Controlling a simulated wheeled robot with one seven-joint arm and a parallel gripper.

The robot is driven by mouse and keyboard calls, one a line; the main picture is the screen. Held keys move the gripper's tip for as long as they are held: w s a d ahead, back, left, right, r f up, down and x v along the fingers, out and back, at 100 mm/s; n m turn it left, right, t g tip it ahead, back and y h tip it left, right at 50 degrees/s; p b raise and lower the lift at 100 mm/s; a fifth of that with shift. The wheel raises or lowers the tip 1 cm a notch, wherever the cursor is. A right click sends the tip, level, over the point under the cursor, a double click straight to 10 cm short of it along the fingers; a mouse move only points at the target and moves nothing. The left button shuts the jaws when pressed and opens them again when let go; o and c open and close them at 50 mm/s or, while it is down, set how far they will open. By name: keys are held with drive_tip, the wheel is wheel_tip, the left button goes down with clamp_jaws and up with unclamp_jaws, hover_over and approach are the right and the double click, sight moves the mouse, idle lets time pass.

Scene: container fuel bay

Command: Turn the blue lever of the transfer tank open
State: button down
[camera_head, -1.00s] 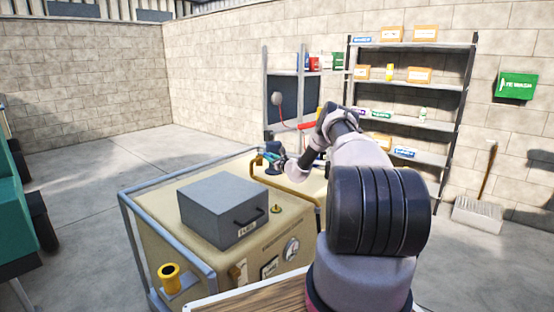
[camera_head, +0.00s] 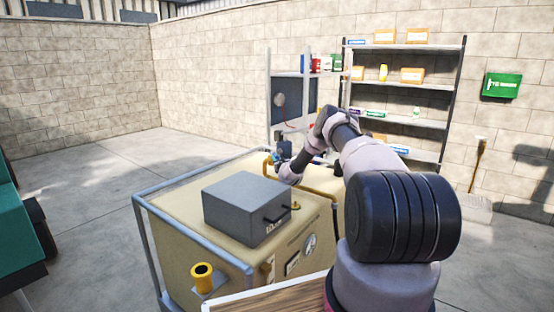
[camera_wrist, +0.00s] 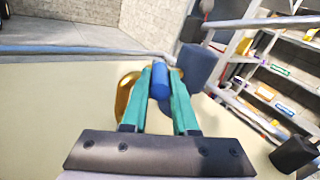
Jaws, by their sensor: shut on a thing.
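The transfer tank (camera_head: 175,225) is a tan box with a pale blue tube frame. Its blue lever (camera_wrist: 160,82) shows in the wrist view between the two teal fingers of my gripper (camera_wrist: 160,88). The fingers are shut on the lever, one on each side. A yellow pipe (camera_wrist: 125,95) curves beside the left finger, and a dark blue-grey cylinder (camera_wrist: 196,68) stands just beyond the right finger. In the head view my gripper (camera_head: 277,158) is at the tank's far side, small and partly hidden by my wrist. The lever's exact angle cannot be told.
A grey box (camera_head: 240,205) with a black handle sits on the tank top. A yellow filler neck (camera_head: 202,277) stands at the front left corner. Shelves (camera_head: 405,87) stand against the back wall.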

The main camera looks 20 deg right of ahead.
drive_tip(key=c, duration=0.7)
unclamp_jaws()
wheel_tip(320, 180, up, 10)
